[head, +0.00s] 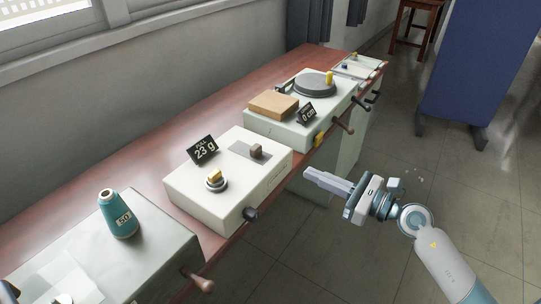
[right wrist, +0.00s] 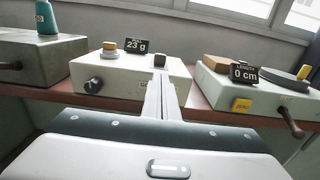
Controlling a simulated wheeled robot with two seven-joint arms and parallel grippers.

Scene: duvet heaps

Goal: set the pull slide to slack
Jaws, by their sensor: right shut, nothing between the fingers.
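A cream box (head: 205,203) with a sign reading 23 g (head: 203,150) stands on the bench. On its top, a small brown block (head: 256,151) sits on a grey strip (head: 243,152); this looks like the pull slide. The block also shows in the right wrist view (right wrist: 160,60), beyond my fingertips. My right gripper (head: 308,175) is shut and empty, off the bench's front edge, to the right of the box and apart from it. Any slack marking is too small to read. My left gripper is not in view.
The box also bears a yellow-topped round knob (head: 215,178) and a dark front knob (head: 250,214). A second box (head: 283,131) with a 0 cm sign stands farther along the bench. A teal cone (head: 118,214) stands nearer.

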